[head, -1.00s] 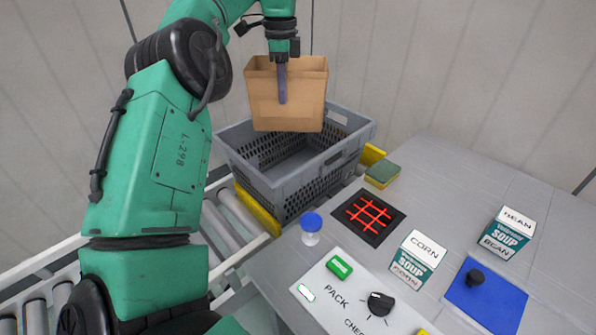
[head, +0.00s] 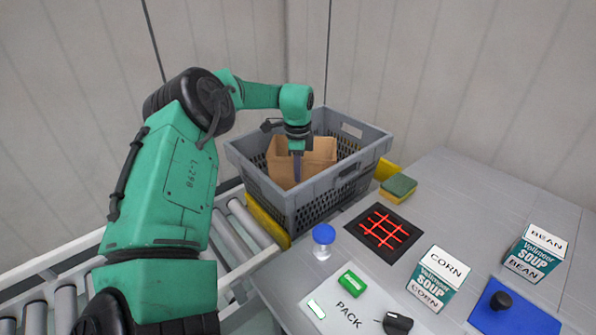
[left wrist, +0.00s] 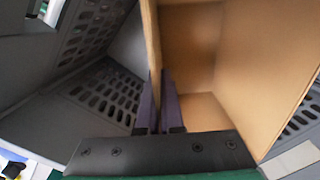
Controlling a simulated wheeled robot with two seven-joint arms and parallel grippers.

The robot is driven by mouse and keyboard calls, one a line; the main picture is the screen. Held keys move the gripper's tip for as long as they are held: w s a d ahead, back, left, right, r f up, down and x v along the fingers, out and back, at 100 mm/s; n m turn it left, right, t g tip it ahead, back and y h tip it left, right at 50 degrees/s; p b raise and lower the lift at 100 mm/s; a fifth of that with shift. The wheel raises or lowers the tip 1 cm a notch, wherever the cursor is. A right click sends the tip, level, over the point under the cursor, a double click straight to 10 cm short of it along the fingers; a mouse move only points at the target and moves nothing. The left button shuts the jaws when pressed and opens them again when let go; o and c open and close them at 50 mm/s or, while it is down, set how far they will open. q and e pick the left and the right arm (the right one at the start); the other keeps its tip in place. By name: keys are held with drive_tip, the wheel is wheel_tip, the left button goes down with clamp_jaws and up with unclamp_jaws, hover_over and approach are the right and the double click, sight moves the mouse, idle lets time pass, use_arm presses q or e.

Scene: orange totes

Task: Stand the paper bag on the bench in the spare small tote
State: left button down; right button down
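The brown paper bag (head: 321,153) is upright inside the grey tote (head: 322,196), with its open top near rim height. Its lower part is hidden by the tote's front wall, so I cannot tell whether it touches the floor. My left gripper (head: 297,170) reaches down from above and is shut on the bag's near wall. In the left wrist view its two fingers (left wrist: 160,88) pinch that wall, one inside the bag (left wrist: 268,50) and one outside. The tote's slotted walls (left wrist: 92,88) show on both sides there. My right gripper is out of view.
The tote stands on a roller conveyor (head: 236,222) between yellow guides. On the grey bench are a sponge (head: 398,187), a red-grid dark pad (head: 384,227), a blue-capped bottle (head: 323,240), a corn soup carton (head: 438,278), a bean soup carton (head: 536,252) and a blue mat (head: 520,318).

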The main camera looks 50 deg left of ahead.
use_arm(q)
drive_tip(key=shift+f, duration=0.15)
drive_tip(key=shift+f+b, duration=0.6)
drive_tip(key=shift+b, duration=0.15)
drive_tip(key=c, duration=1.1)
unclamp_jaws()
drive_tip(key=shift+r+p, duration=0.95)
drive_tip(key=shift+p, duration=0.1)
drive_tip(key=r, duration=0.5)
drive_tip(key=r+b, duration=0.1)
drive_tip(key=r, duration=0.5)
drive_tip(key=shift+s+d+r, duration=0.15)
drive_tip(key=shift+s+r, duration=0.05)
